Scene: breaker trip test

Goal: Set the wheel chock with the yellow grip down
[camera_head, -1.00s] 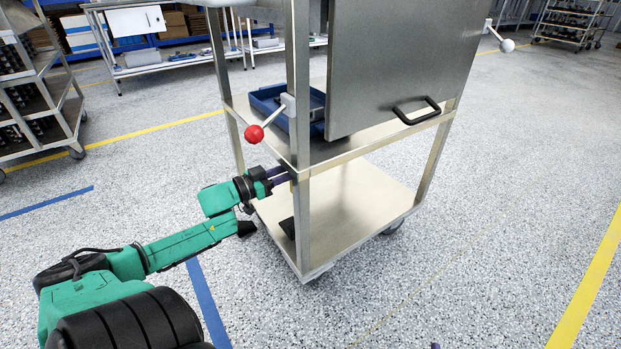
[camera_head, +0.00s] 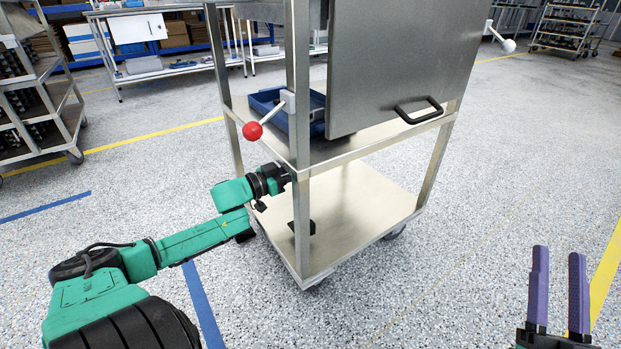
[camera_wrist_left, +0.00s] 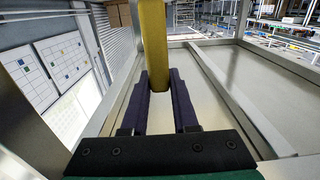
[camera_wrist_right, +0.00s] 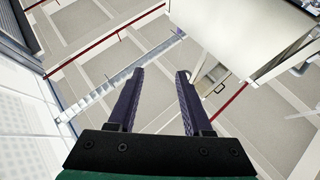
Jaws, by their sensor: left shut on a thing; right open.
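The chock's yellow grip (camera_wrist_left: 153,40) stands between the purple fingers of my left gripper (camera_wrist_left: 160,88), which is shut on it in the left wrist view. In the head view the left wrist reaches the near left post of the steel cart, and the post hides the fingers and grip. A black piece (camera_head: 308,228) shows behind that post, low over the bottom shelf (camera_head: 352,205). It looks like the chock's lower part; I cannot tell whether it touches the shelf. My right gripper (camera_head: 558,254) is open and empty over the floor at the lower right.
A red-knobbed lever (camera_head: 253,130) sticks out from the cart post above my left wrist. A blue tray (camera_head: 268,101) lies on the middle shelf. A steel door panel (camera_head: 400,65) with a black handle hangs above. Most of the bottom shelf is bare.

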